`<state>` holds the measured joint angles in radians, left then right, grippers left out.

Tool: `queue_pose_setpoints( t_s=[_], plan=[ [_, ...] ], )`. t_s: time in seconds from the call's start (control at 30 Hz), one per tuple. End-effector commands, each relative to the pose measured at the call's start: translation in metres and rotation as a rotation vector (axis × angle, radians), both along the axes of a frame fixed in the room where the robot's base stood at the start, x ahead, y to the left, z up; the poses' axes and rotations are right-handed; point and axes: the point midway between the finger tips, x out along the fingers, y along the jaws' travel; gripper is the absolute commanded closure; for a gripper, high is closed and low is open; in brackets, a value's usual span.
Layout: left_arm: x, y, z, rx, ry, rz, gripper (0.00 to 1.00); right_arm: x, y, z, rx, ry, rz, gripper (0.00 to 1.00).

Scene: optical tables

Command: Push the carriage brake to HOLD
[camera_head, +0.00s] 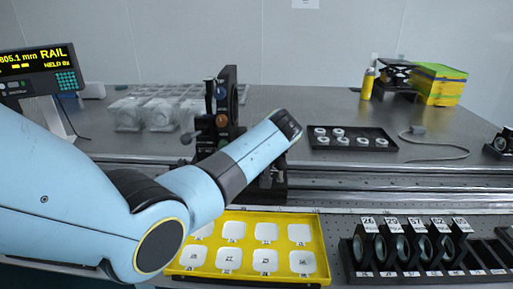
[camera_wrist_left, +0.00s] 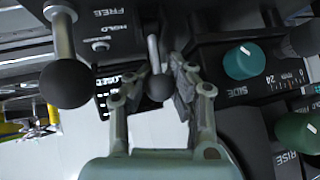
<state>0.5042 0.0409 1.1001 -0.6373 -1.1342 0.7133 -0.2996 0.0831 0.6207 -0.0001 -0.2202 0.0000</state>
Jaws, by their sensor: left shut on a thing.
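In the left wrist view my left gripper (camera_wrist_left: 158,76) is shut on a small lever with a black ball knob (camera_wrist_left: 158,90), a finger on each side. A plate (camera_wrist_left: 108,24) marked FREE and HOLD lies just left of this lever. A second lever with a larger black ball (camera_wrist_left: 66,83) hangs further left. I cannot tell for certain which lever the plate names. In the head view the dark carriage (camera_head: 222,120) stands on the rail (camera_head: 390,181), partly hidden by my left arm. My left gripper is hidden there. My right gripper is in no view.
Teal (camera_wrist_left: 244,62) and green (camera_wrist_left: 298,132) knobs sit right of the gripper. A yellow tray (camera_head: 322,252) and a rack of lens holders (camera_head: 405,275) lie in front of the rail. A black tray (camera_head: 352,139) is behind. A readout (camera_head: 40,72) shows RAIL at left.

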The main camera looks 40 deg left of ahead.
Motion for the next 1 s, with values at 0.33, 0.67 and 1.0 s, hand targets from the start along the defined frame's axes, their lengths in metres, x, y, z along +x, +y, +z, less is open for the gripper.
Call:
queue_pose_setpoints(
  t_s=[0.33,0.67,1.0],
  plan=[
    [0.013,0.005,0.001,-0.102,0.156,-0.001,1.0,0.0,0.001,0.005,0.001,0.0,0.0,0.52],
    [0.016,0.007,0.001,-0.132,0.205,-0.002,1.0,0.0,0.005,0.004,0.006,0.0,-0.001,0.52],
    [0.017,0.008,0.002,-0.133,0.204,-0.002,1.0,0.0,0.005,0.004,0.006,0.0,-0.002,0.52]
  ],
)
